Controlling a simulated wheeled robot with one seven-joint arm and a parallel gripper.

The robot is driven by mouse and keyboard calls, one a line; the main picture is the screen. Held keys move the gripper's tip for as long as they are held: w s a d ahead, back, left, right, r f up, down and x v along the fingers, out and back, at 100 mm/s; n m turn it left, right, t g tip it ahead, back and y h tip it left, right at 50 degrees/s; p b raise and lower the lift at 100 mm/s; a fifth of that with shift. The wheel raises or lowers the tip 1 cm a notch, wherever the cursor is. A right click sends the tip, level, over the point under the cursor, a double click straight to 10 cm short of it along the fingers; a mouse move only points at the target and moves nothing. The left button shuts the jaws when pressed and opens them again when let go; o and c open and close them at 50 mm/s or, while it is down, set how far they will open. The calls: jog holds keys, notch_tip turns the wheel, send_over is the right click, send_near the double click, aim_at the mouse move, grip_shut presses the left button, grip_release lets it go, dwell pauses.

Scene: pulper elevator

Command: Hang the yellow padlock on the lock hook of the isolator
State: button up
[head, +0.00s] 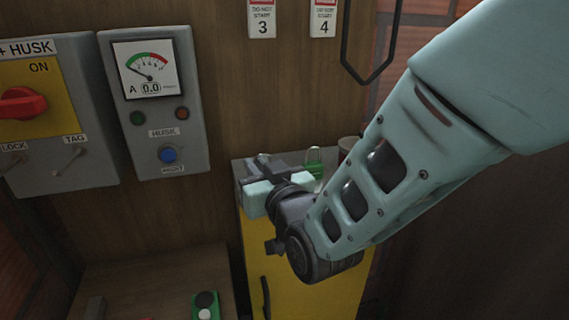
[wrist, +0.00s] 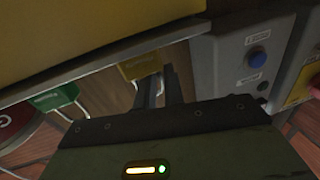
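The yellow padlock (wrist: 139,66) shows in the wrist view, just beyond my fingertips, with its pale shackle by the gap between them. In the head view my gripper and arm hide it. My gripper (wrist: 161,82) is open, with a narrow gap between its dark fingers; I see no clear contact with the padlock. In the head view my gripper (head: 262,162) is over the top of the yellow cabinet (head: 290,285).
A green padlock (head: 315,162) stands on the cabinet top, right of my gripper. The husk meter box (head: 160,100) is between the isolator and the cabinet. A dark wire hook (head: 368,75) hangs at upper right.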

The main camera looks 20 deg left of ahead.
jog(key=shift+p+x, duration=0.3)
jog(key=shift+x, duration=1.2)
grip_shut()
jog(key=shift+r, duration=0.15)
